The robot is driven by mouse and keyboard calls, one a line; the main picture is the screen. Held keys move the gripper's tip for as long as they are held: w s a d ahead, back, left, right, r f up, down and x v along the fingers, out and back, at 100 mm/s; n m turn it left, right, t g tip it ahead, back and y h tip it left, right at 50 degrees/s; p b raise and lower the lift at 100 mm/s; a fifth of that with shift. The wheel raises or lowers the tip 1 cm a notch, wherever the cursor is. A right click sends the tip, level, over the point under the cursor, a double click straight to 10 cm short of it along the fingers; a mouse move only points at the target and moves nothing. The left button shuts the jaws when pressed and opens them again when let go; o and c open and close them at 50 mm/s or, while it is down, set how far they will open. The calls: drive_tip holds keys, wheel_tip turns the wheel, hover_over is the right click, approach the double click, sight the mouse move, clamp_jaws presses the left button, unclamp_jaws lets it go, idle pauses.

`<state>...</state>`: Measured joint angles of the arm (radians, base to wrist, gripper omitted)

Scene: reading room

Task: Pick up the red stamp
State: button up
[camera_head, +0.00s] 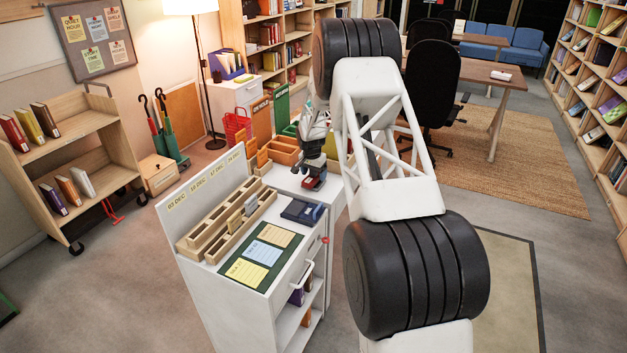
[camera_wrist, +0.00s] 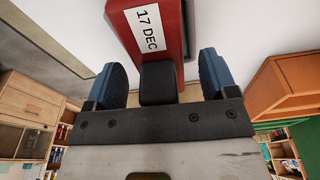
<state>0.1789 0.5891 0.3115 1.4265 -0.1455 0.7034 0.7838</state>
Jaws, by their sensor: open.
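The red stamp (camera_wrist: 174,48) shows at the top middle of the wrist view, with a white label reading "17 DEC" and a dark block (camera_wrist: 157,84), which looks like its handle. My gripper (camera_wrist: 160,70) is open, with one blue fingertip on each side of that block. A gap shows on both sides, so it is not gripped. In the head view my gripper (camera_head: 316,176) is low over the white desk, beyond the counter, and a small bit of red stamp (camera_head: 307,183) shows beneath it. The rest of the stamp is hidden there by the gripper.
A white counter (camera_head: 203,276) nearer the camera bears a wooden card rack (camera_head: 217,222), a dark blue box (camera_head: 302,211) and a green mat (camera_head: 285,231) with paper cards. Orange-brown wooden trays (camera_head: 284,150) stand just left of my gripper.

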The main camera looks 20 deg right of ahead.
idle(0.5)
drive_tip(key=c, duration=1.1)
